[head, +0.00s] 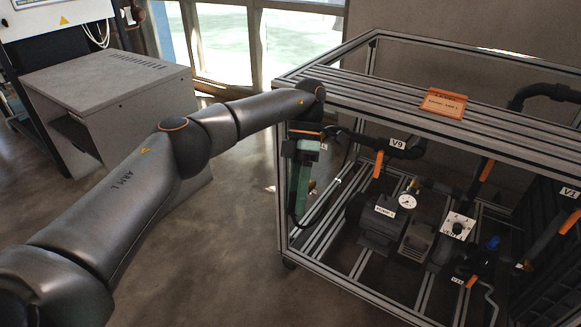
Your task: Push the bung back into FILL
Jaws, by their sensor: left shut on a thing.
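My left gripper (304,149) points down at the left front corner of the framed rig, below its top rail. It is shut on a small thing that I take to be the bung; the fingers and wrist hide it. A tall green, tank-like body (299,188) stands directly below the gripper. I cannot read a FILL label or see an opening there, and cannot tell whether the bung touches it. My right gripper is not in view.
The aluminium rig frame (331,80) surrounds the gripper's work area. Inside are a pump (381,222), a gauge (408,201), a V9 label (398,143) and orange-handled valves. An orange sign (443,103) lies on top. A grey cabinet (105,90) stands left; floor between is clear.

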